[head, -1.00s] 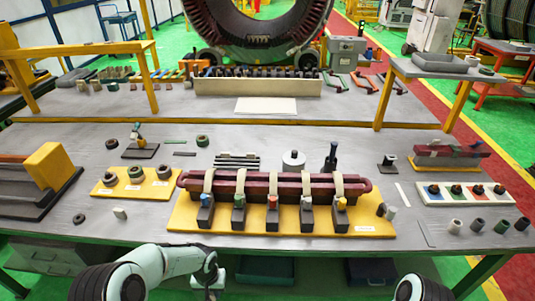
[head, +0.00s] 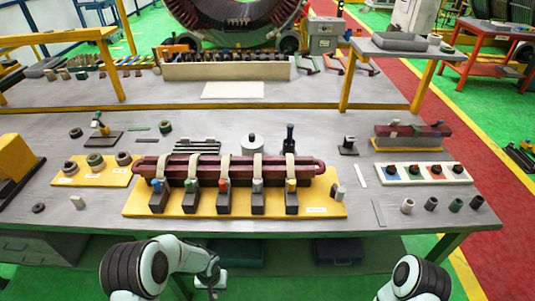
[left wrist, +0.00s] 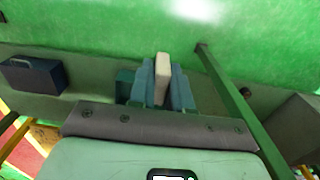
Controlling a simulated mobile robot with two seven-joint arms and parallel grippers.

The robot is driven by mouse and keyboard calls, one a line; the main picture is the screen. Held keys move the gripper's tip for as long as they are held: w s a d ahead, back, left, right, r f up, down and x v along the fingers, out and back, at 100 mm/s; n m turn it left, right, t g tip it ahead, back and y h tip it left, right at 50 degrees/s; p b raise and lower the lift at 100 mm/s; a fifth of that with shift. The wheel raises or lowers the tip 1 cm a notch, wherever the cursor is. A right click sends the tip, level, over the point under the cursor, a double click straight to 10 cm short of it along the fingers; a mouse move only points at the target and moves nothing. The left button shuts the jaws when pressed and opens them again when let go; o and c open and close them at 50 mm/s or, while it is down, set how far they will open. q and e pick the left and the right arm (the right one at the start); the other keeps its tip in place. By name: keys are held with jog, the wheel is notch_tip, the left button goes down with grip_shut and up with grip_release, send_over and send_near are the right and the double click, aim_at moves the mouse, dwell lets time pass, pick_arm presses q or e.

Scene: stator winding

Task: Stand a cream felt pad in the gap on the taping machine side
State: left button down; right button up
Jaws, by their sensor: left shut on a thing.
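My left gripper (head: 214,283) hangs low at the near edge of the table. In the left wrist view its blue fingers are shut on a cream felt pad (left wrist: 161,76), held upright between them and sticking out past the tips. A long maroon coil (head: 225,171) with cream straps lies across a yellow base plate (head: 205,205), among several dark posts with coloured tops. A small pale block (head: 77,202) lies on the table to its left. I cannot make out the gap. My right arm shows at lower right, its gripper out of view.
A yellow plate with several rings (head: 85,170) lies left of the coil. A pale tray with coloured pieces (head: 425,175) and several small cylinders (head: 432,204) are at right.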

pick_arm(q)
jog(key=shift+d+r, duration=0.1)
jog(key=shift+d, duration=0.05)
jog(key=w+r, duration=0.4)
jog(key=r, duration=1)
jog(key=shift+r, duration=0.35)
